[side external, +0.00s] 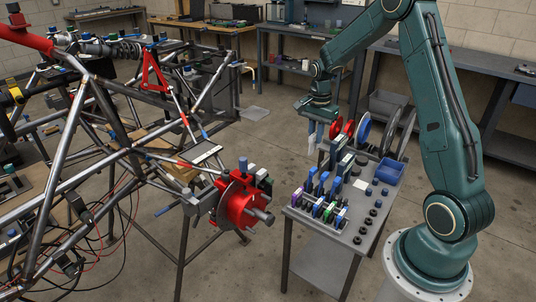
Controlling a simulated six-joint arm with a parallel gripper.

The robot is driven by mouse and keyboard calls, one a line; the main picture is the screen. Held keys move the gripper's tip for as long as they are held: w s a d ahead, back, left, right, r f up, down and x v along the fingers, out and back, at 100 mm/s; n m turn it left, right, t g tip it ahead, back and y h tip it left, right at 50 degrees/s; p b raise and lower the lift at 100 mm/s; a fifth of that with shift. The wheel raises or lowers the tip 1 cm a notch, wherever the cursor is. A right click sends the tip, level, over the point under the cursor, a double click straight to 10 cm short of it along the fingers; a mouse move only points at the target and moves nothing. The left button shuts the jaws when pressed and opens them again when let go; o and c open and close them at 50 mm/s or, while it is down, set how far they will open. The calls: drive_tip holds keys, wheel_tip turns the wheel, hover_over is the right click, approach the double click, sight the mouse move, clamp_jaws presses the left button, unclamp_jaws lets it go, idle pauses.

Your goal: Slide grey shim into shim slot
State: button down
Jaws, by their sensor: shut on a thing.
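My gripper (318,143) points down over the far left end of the small grey cart (336,237). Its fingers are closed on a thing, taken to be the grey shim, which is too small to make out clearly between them. I cannot tell whether the held thing touches anything below. I cannot pick out the shim slot in this view. The tube chassis (110,155) stands on the left, apart from my gripper, with a red hub (240,203) at its near right corner.
The cart carries a rack of coloured-handled items (322,205), a blue bin (388,172), several black rings (367,230) and upright discs (362,133). A pale flat plate (206,153) sits on the chassis. Bare floor (262,145) separates chassis and cart.

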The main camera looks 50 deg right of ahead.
sight(315, 133)
wheel_tip(315, 133, up, 7)
drive_tip(key=shift+f, duration=0.2)
drive_tip(key=w+a, duration=0.6)
drive_tip(key=a, duration=0.5)
drive_tip(key=w+a, duration=0.5)
drive_tip(key=a, duration=0.5)
drive_tip(key=w+a, duration=0.6)
drive_tip(key=a, duration=0.5)
drive_tip(key=f, duration=0.5)
drive_tip(key=shift+s+f, duration=0.25)
drive_tip(key=shift+f, duration=0.2)
drive_tip(key=shift+f, duration=1.8)
drive_tip(key=shift+f, duration=2.3)
drive_tip(key=shift+r, duration=0.1)
